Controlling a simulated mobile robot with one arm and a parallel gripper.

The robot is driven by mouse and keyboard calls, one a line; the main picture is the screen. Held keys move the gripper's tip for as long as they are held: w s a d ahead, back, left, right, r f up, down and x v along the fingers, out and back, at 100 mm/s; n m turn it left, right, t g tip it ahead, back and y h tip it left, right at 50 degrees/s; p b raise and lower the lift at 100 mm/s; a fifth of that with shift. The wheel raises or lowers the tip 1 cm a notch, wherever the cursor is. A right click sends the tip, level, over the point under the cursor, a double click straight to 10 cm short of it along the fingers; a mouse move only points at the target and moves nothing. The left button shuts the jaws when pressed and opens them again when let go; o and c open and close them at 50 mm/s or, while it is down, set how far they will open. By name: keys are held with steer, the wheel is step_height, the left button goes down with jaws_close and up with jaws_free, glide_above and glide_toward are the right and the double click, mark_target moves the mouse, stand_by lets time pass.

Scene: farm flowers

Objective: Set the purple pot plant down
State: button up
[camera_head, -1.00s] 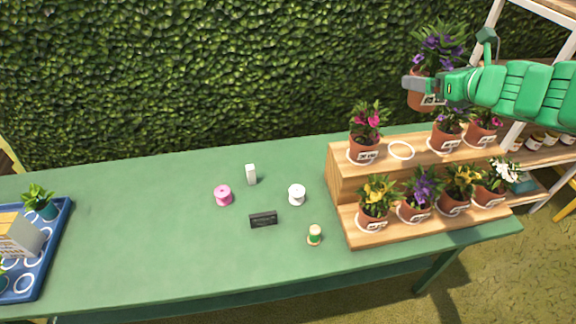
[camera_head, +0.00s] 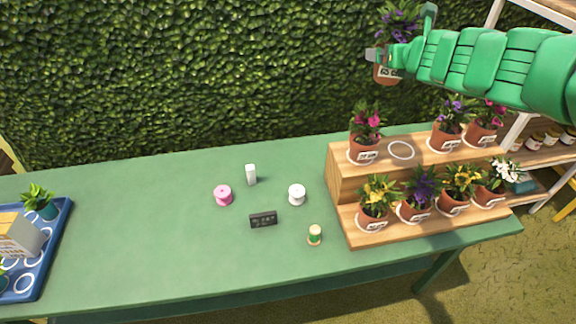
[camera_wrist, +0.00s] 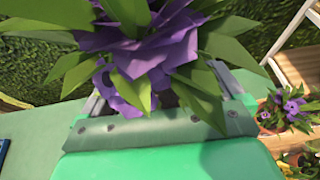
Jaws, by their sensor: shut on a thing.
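My gripper (camera_head: 385,57) is shut on a terracotta pot (camera_head: 386,74) with a purple-flowered plant (camera_head: 398,22). It holds the pot upright in the air, well above the wooden stepped stand (camera_head: 340,187). In the wrist view the purple flowers and leaves (camera_wrist: 150,50) fill the upper middle and hide most of the fingers. An empty white ring (camera_head: 401,150) marks a bare spot on the stand's upper step, between the pink-flowered pot (camera_head: 365,150) and another purple-flowered pot (camera_head: 446,137).
The lower step holds several pots, with yellow (camera_head: 375,213), purple (camera_head: 415,206) and white flowers (camera_head: 491,191). Pink (camera_head: 223,195) and white spools (camera_head: 297,194) and a small black sign (camera_head: 263,219) lie on the green table (camera_head: 150,220). A blue tray (camera_head: 48,262) is at left.

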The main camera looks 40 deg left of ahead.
steer(key=s+a+m+t+h, duration=0.3)
steer(key=s+a+m+h, duration=0.15)
steer(key=a, duration=0.75)
steer(key=shift+s+a+f+m+h, duration=0.6)
steer(key=shift+s+a+m+h, duration=1.75)
steer(key=shift+s, duration=3.25)
step_height(320, 180, down, 27)
steer(key=w+a+f+h, duration=0.1)
steer(key=w+a+f, duration=0.7)
steer(key=w+f, duration=0.1)
steer(key=shift+w+a+f+t, duration=0.25)
steer(key=shift+w+a+t, duration=0.05)
steer(key=shift+a, duration=0.05)
steer(key=shift+w+a+f, duration=0.1)
steer(key=shift+a+f, duration=0.05)
steer(key=shift+f, duration=0.8)
steer(key=shift+w+a+f, duration=0.1)
steer(key=shift+f, duration=0.85)
